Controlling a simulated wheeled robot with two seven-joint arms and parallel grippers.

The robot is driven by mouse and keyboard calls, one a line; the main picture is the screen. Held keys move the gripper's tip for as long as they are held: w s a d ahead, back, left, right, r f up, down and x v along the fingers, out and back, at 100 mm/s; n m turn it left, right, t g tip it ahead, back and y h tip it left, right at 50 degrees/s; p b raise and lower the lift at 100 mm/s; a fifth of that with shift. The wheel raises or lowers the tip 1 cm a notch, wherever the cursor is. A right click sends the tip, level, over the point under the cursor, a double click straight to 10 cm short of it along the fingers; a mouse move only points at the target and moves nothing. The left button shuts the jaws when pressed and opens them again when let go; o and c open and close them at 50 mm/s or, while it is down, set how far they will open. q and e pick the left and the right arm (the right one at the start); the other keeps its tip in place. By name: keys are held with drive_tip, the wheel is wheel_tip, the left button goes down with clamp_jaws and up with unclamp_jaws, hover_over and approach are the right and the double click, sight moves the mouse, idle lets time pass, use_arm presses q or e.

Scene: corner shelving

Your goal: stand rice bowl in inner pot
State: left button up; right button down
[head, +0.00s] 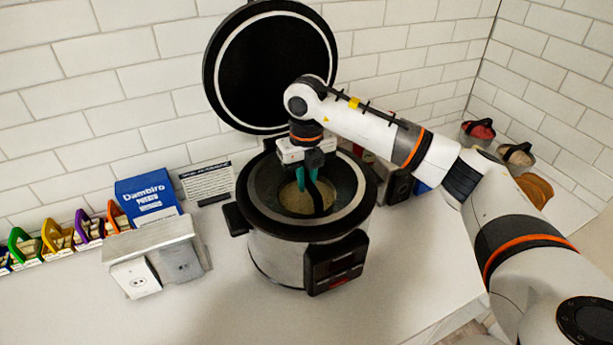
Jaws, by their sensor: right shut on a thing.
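The cooker (275,258) stands on the counter with its round lid (275,65) raised against the wall. Its dark grey inner pot (345,185) is open at the top. My right gripper (308,184) reaches down into the pot from above, with its teal fingers shut. A pale beige round thing, seemingly the rice bowl (296,202), shows low inside the pot at the fingertips. The fingers partly cover it, and I cannot tell whether it touches the pot's bottom. My left gripper is not in view.
A grey outlet box (150,245) and a blue box (148,197) stand left of the cooker. Several coloured holders (58,236) line the wall at the far left. Containers (517,157) stand in the right corner. The front left counter is clear.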

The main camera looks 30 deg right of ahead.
drive_tip(key=shift+f, duration=0.15)
drive_tip(key=c, duration=1.6)
unclamp_jaws()
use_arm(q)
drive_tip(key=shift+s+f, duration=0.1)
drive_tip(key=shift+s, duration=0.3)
use_arm(e)
drive_tip(key=shift+o, duration=1.2)
